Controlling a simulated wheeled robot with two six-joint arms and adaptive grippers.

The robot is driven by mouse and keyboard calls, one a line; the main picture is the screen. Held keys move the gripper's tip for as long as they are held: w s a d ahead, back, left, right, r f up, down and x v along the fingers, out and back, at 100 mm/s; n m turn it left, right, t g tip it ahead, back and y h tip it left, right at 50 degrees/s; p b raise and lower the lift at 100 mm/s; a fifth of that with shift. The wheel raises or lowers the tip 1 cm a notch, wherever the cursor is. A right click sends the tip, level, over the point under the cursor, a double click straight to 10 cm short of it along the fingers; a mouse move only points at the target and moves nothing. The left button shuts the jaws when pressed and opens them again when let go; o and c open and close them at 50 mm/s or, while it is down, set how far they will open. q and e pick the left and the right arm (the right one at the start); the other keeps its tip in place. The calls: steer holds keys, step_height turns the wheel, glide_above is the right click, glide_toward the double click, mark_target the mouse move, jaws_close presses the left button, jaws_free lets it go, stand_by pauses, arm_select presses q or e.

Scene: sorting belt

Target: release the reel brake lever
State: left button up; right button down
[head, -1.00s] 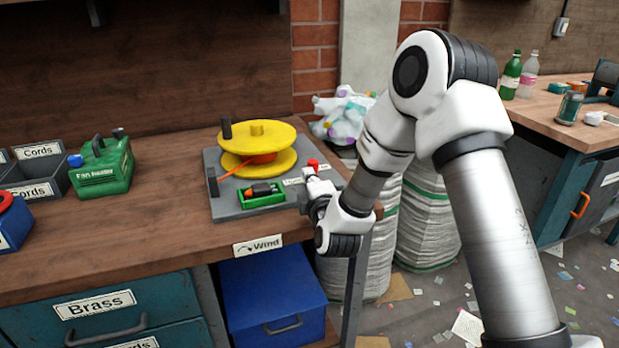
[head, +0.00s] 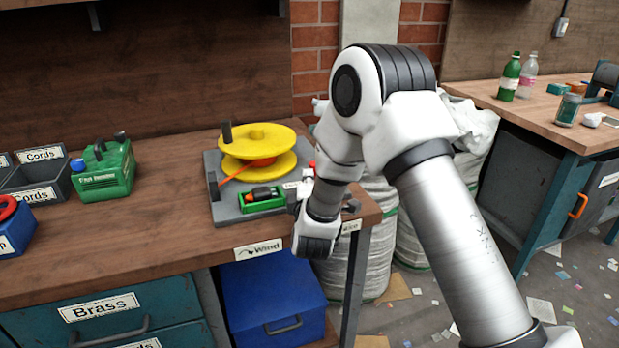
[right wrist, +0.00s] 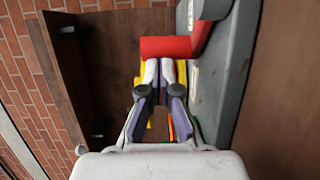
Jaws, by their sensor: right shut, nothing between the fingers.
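The yellow reel (head: 262,134) with orange cord stands on a grey base plate (head: 226,205) on the wooden bench. The red brake lever (head: 312,166) is at the plate's right side, mostly hidden by my right arm in the head view. In the right wrist view the red lever (right wrist: 165,48) shows as a thick bar with an arm running up to the right. My right gripper (right wrist: 164,64) is shut and empty, its fingertips right at the bar's edge. I cannot tell whether they touch it. My left gripper is out of view.
A small green tray (head: 262,205) with a dark and orange tool sits on the plate's front. A green machine (head: 103,170) and grey cord bins (head: 38,180) stand at left. White sacks (head: 380,215) stand right of the bench. Bare bench top lies left of the plate.

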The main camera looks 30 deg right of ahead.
steer(key=m+g+h+p, duration=0.1)
steer(key=w+m+g+h+p, duration=0.1)
steer(key=d+m+g+h+p, duration=0.1)
steer(key=h, duration=0.1)
steer(key=shift+w+r+m+p, duration=0.3)
steer(key=shift+w+p, duration=0.1)
steer(key=shift+w+d+g+h+p, duration=0.15)
steer(key=shift+d+g+h+p, duration=0.15)
steer(key=shift+g+p, duration=0.1)
steer(key=shift+w+d+f+p, duration=0.25)
steer(key=shift+w+d+p, duration=0.3)
steer(key=shift+d+p, duration=0.5)
steer(key=v, duration=1.2)
steer(key=shift+f, duration=0.1)
